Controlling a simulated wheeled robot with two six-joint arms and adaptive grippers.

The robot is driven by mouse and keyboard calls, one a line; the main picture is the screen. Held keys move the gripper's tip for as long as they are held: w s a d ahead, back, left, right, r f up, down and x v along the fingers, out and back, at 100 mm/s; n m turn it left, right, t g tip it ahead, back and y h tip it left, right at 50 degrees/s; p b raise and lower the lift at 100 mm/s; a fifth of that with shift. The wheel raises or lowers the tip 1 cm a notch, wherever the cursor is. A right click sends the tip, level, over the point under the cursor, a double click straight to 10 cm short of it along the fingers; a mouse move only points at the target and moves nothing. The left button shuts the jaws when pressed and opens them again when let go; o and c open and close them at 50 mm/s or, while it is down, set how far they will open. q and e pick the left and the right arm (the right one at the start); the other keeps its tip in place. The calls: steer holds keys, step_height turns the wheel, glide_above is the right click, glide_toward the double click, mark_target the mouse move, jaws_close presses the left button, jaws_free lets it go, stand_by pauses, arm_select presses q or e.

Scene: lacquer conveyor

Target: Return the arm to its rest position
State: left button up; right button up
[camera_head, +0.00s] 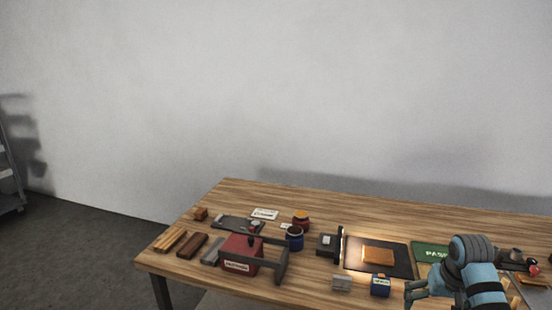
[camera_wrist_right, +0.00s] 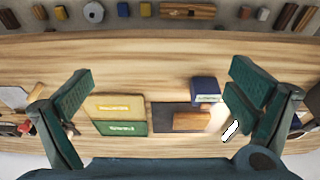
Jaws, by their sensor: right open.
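My right arm shows at the right of the head view, with its teal gripper (camera_head: 414,291) over the front right part of the table. In the right wrist view the right gripper (camera_wrist_right: 160,84) has its two fingers spread wide apart, with nothing between them but a view of the tabletop. My left gripper is in neither view.
The wooden table (camera_head: 322,210) holds a red box (camera_head: 240,254), a dark mat (camera_head: 395,266) with a wooden block (camera_head: 378,255), a blue box (camera_head: 380,286) and a green PASS area (camera_head: 430,249), partly hidden by my arm. Jars (camera_head: 301,218) stand mid-table. The table's back strip is clear.

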steer(key=s+a+f+n, duration=0.15)
steer(key=s+f, duration=0.35)
steer(key=f, duration=0.6)
steer(key=s+a+f+g, duration=0.15)
steer(key=s+f, duration=0.35)
steer(key=f, duration=0.5)
steer(key=s+a+f+t, duration=0.15)
steer(key=s+f, duration=0.35)
steer(key=f, duration=0.6)
steer(key=s+a+f+n, duration=0.1)
steer(key=s+a+f, duration=0.2)
steer(key=s, duration=0.7)
steer(key=s+a+f+g, duration=0.1)
steer(key=s+a+f, duration=0.2)
steer(key=s+f, duration=0.3)
steer(key=s+a+f+n, duration=0.1)
steer(key=s+a+f, duration=0.2)
steer(key=s, duration=1.2)
steer(key=shift+s+a+f+n+g, duration=0.3)
steer(key=shift+s+f+n, duration=0.1)
steer(key=shift+f, duration=0.4)
